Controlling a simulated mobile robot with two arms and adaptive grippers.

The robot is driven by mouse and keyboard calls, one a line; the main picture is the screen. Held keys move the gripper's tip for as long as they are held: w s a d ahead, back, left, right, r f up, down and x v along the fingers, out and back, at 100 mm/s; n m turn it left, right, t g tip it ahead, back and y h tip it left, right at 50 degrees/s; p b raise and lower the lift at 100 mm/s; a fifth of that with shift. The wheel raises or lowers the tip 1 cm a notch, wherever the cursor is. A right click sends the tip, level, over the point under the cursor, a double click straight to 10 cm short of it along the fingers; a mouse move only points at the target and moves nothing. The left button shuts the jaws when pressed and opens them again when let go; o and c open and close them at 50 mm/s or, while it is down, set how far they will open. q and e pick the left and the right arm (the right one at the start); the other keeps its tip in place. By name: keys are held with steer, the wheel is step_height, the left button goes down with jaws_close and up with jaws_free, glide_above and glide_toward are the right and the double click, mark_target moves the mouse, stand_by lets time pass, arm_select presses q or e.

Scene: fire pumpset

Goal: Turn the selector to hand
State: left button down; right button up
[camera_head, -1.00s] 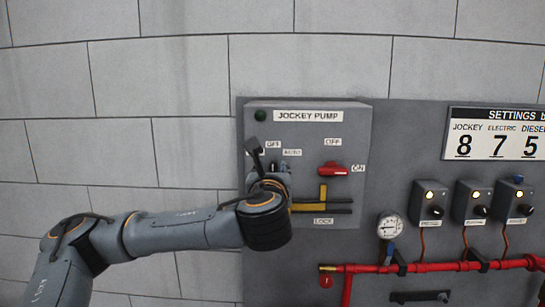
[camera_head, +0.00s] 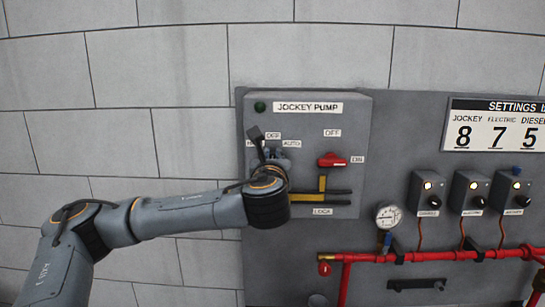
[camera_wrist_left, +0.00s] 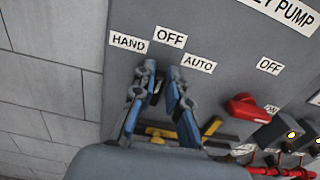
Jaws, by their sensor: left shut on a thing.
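The jockey pump box (camera_head: 350,115) is a grey panel on the wall, seen in the head view. My left gripper (camera_head: 268,148) is at its left side, under the OFF and AUTO labels. In the left wrist view, its two blue-grey fingers (camera_wrist_left: 161,80) point up at the box just below the HAND label (camera_wrist_left: 129,42), OFF label (camera_wrist_left: 170,36) and AUTO label (camera_wrist_left: 198,63). The fingers are shut on the selector, a dark piece mostly hidden between them. I cannot read where the selector points. My right gripper is out of view.
A red switch (camera_head: 331,160) between OFF and ON is right of the gripper. A yellow-and-black lock handle (camera_head: 322,190) is close below. A gauge (camera_head: 388,216), several small control boxes (camera_head: 428,193) and a red pipe (camera_head: 400,266) are further right. The brick wall left is clear.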

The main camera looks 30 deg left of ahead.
arm_select(q)
steer(key=shift+s+a+f+n+b, duration=0.1)
steer(key=shift+a+n+b, duration=0.1)
steer(key=shift+n+b, duration=1)
steer(key=shift+s+a+f+n+b, duration=0.15)
steer(key=shift+n+b, duration=0.45)
steer(key=shift+n, duration=1.15)
steer(key=shift+s+a+f+n+b, duration=0.1)
steer(key=shift+a+n+b, duration=0.1)
steer(key=shift+n+b, duration=1)
steer(key=shift+r+n, duration=0.1)
steer(key=shift+n, duration=0.35)
steer(key=c, duration=1.3)
jaws_free()
steer(key=shift+c, duration=0.2)
